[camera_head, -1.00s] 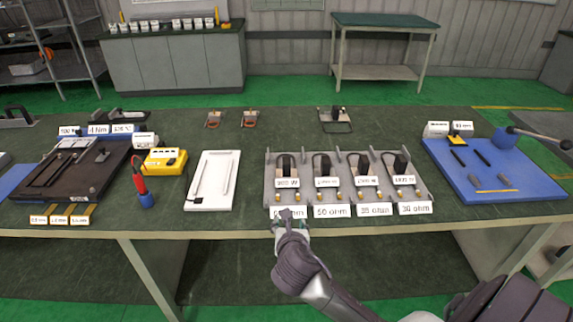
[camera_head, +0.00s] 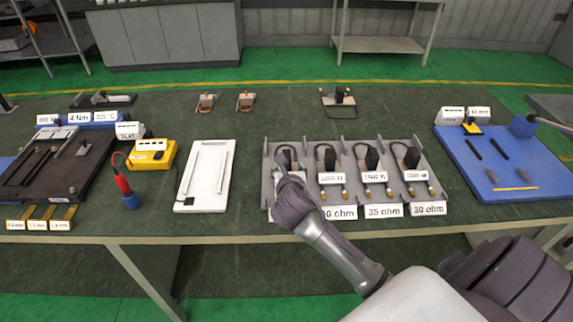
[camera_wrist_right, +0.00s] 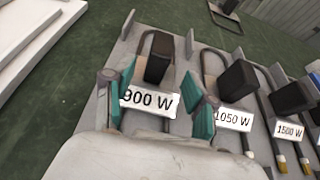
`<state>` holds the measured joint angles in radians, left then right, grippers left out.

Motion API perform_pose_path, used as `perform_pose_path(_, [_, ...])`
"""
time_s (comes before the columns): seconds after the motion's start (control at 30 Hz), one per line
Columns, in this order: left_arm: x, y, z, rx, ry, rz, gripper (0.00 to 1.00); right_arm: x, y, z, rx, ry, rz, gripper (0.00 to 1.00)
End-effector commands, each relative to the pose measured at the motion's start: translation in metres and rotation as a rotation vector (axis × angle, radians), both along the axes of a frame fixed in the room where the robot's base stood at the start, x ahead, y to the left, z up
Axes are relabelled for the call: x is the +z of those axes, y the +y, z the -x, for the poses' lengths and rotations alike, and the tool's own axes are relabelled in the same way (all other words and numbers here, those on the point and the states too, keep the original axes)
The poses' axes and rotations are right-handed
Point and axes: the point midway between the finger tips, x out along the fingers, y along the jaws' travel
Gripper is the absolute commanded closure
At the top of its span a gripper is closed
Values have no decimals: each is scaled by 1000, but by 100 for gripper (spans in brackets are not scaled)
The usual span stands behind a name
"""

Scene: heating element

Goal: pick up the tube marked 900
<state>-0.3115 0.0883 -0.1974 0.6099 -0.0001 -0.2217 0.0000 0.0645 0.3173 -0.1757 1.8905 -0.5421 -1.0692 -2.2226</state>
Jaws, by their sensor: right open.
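The tube marked 900 is a bent grey tube with a black block (camera_wrist_right: 160,60) and a white "900 W" label (camera_wrist_right: 150,100) in the right wrist view. It stands in the leftmost bay of the grey rack (camera_head: 350,150), and its upper part (camera_head: 285,153) shows in the head view behind my gripper. My right gripper (camera_wrist_right: 158,102) is open, with teal fingers on either side of the label. In the head view my right gripper (camera_head: 284,180) covers the tube's lower end. Contact cannot be told. My left gripper is not in view.
Close to the right stand the 1050 W tube (camera_wrist_right: 237,85) and the 1500 W tube (camera_wrist_right: 290,95), with rack dividers between bays. A white tray (camera_head: 207,178) lies left of the rack, and a blue mat (camera_head: 500,165) lies to its right.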

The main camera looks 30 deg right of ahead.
Motion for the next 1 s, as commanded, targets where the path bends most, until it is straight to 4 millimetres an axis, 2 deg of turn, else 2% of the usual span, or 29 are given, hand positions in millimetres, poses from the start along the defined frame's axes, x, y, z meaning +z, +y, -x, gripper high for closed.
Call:
perform_pose_path(0.17, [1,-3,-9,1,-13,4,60,-4,-6,-10,-1,1,-1,44])
perform_pose_path(0.3, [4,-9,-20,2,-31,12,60,-10,-13,-27,-1,0,-2,44])
perform_pose_path(0.5, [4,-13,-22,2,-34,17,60,-21,-24,-47,1,0,-2,44])
perform_pose_path(0.77, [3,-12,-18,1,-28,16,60,-22,-26,-50,1,-1,-1,44])
perform_pose_path(0.87, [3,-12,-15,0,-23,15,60,-22,-26,-49,1,-1,-1,57])
perform_pose_path(1.0, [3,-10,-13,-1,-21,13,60,-22,-26,-49,2,0,-1,80])
